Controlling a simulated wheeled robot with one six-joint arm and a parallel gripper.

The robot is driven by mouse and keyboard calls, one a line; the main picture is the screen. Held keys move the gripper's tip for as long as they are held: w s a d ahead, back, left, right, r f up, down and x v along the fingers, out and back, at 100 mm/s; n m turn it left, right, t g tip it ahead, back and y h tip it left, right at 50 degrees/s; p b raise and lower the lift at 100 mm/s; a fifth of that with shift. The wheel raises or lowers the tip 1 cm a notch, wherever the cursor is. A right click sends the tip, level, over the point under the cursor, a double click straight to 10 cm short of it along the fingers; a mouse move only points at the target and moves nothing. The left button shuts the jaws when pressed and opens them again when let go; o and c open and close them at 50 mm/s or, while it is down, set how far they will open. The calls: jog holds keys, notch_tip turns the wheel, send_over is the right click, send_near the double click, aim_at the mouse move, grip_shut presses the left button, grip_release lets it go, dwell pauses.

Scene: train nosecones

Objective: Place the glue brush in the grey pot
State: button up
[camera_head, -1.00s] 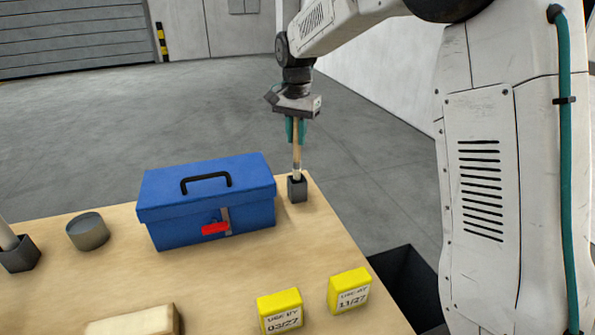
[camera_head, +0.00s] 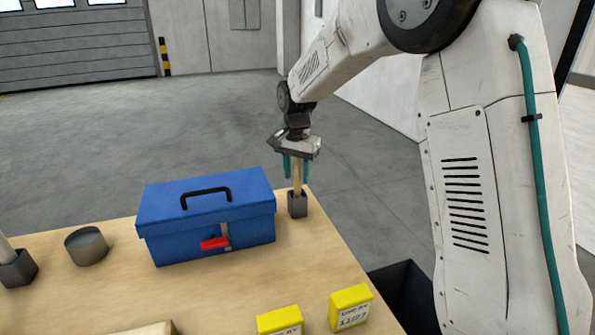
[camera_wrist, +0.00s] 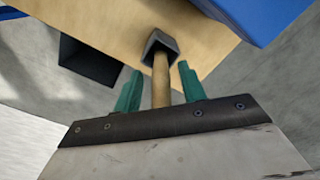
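The glue brush (camera_head: 297,178) stands upright with its wooden handle up. Its lower end is hidden inside a small square dark grey pot (camera_head: 298,205) at the far right corner of the table. My gripper (camera_head: 297,178) is above this pot, with its teal fingers on either side of the handle. In the wrist view, gaps show between the handle (camera_wrist: 160,82) and both fingers, so my gripper (camera_wrist: 159,78) is open around the handle. The pot (camera_wrist: 158,43) also shows there beyond the fingertips.
A blue toolbox (camera_head: 206,222) stands close left of the pot. A round grey tin (camera_head: 87,247) and another square dark pot (camera_head: 18,270) are farther left. Yellow boxes (camera_head: 350,306) (camera_head: 280,320) are at the front. A dark bin (camera_head: 403,293) is beside the table (camera_head: 320,250).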

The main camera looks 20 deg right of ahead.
notch_tip(320, 180, up, 12)
jog(key=shift+f, duration=0.15)
jog(key=shift+s+r, duration=0.1)
jog(key=shift+r, duration=0.3)
jog(key=s+d+r+n, duration=0.15)
jog(key=s+r, duration=0.25)
jog(key=s, duration=0.7)
jog(key=s+d+f+n, duration=0.1)
jog(key=s+f+n, duration=0.2)
jog(key=s, duration=1.1)
jog(key=s+d+f+n+t, duration=0.1)
jog(key=s+f+n, duration=0.3)
jog(key=s, duration=1)
jog(key=shift+s, duration=0.3)
jog(key=shift+n, duration=0.25)
